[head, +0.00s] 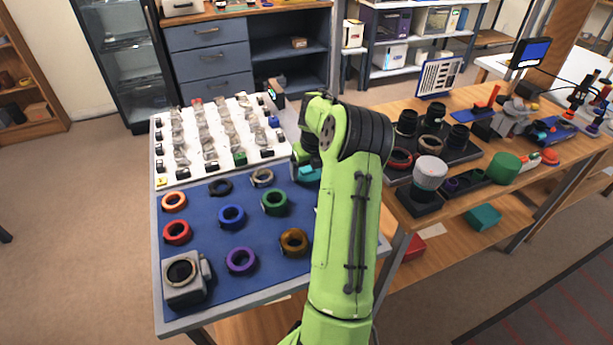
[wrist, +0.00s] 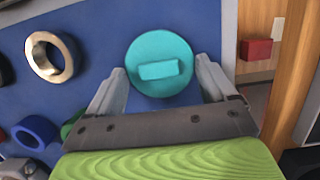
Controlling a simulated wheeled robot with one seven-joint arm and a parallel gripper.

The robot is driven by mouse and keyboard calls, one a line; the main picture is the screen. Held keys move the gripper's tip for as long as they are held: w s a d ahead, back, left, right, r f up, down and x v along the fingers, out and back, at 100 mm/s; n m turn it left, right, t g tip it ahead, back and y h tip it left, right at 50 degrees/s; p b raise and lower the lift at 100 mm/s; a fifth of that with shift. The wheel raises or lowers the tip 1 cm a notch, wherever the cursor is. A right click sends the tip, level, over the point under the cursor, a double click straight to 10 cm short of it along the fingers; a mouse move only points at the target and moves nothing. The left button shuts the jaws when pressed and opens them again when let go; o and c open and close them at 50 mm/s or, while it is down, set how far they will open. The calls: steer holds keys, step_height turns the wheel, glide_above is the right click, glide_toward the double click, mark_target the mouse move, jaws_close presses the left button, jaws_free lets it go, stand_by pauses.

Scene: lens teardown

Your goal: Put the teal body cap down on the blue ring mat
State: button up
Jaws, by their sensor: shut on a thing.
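The teal body cap is a round disc with a raised bar across it, seen in the wrist view (wrist: 150,50). My gripper (wrist: 161,70) is shut on the cap, with one finger at each side of it. In the head view the cap (head: 309,173) shows partly beside my green arm, over the right part of the blue ring mat (head: 205,247). My arm hides the mat's right edge there and most of the fingers. I cannot tell whether the cap touches the mat or hangs just above it.
Rings lie on the mat, among them a green ring (head: 275,202), a tan ring (head: 262,177) and a brown ring (head: 294,241). A grey camera body (head: 186,282) stands at the front left. A white board (head: 218,145) with several small items lies behind. A wooden bench (head: 440,215) stands right.

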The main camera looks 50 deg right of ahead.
mark_target(313, 180)
steer(key=shift+f, duration=0.25)
steer(key=shift+f, duration=0.15)
steer(key=o, duration=0.9)
steer(key=p+v, duration=0.4)
steer(key=v, duration=0.9)
steer(key=w+a+r+n+h, duration=0.1)
steer(key=a+r+n, duration=0.2)
steer(key=a+n, duration=0.3)
steer(key=w+a+r+n, duration=0.2)
steer(key=a+r+n, duration=0.1)
steer(key=a+n, duration=0.3)
steer(key=s+a+r+n, duration=0.1)
steer(key=a+r+n, duration=0.1)
steer(key=a+n, duration=0.3)
steer(key=s+a+r+n, duration=0.2)
steer(key=a+n, duration=0.2)
steer(key=a, duration=0.3)
steer(key=s+a+f+n+t+y, duration=0.2)
steer(key=s+a+n, duration=1.2)
steer(key=n, duration=0.7)
steer(key=shift+a+f+t, duration=0.2)
steer(key=shift+t, duration=0.5)
